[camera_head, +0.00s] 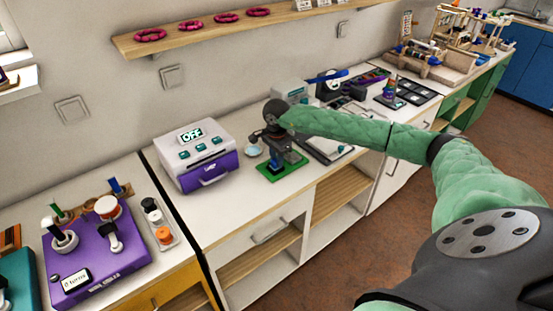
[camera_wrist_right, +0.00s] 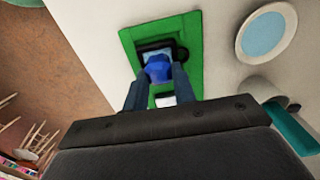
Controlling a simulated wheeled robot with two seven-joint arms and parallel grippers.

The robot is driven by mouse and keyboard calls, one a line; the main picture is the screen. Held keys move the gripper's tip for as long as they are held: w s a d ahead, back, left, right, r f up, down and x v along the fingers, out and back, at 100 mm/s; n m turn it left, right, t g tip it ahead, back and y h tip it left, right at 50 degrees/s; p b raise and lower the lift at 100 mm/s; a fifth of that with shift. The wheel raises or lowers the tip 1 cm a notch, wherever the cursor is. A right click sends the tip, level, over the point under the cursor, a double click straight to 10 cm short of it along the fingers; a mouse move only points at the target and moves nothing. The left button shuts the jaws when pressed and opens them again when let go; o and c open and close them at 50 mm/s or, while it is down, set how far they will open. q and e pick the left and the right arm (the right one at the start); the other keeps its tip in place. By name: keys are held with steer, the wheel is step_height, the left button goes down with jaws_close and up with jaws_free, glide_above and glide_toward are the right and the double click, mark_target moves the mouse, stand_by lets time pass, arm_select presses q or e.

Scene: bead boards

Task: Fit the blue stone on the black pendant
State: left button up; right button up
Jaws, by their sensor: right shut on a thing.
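My right gripper (camera_wrist_right: 159,82) is shut on the blue stone (camera_wrist_right: 158,68), which shows between its fingertips in the right wrist view. The stone is over the black pendant (camera_wrist_right: 182,53) on the green board (camera_wrist_right: 190,28). The stone and fingers hide part of the pendant, and I cannot tell whether the stone touches it. In the head view, my right gripper (camera_head: 276,160) points down over the green board (camera_head: 294,171), and the stone is too small to make out. My left gripper is not in view.
A round dish with a blue inside (camera_wrist_right: 267,33) lies beside the board. A white and purple machine reading OFF (camera_head: 197,157) stands left of the board in the head view. More equipment stands to the right along the counter. The counter's front edge is close to the board.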

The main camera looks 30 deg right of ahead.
steer(key=shift+f+b, duration=0.3)
steer(key=shift+b, duration=0.35)
stand_by(0.9)
stand_by(0.4)
steer(key=o, duration=1.4)
steer(key=shift+o, duration=0.2)
steer(key=shift+r, duration=0.1)
steer(key=shift+r+p, duration=0.7)
steer(key=shift+r, duration=2.75)
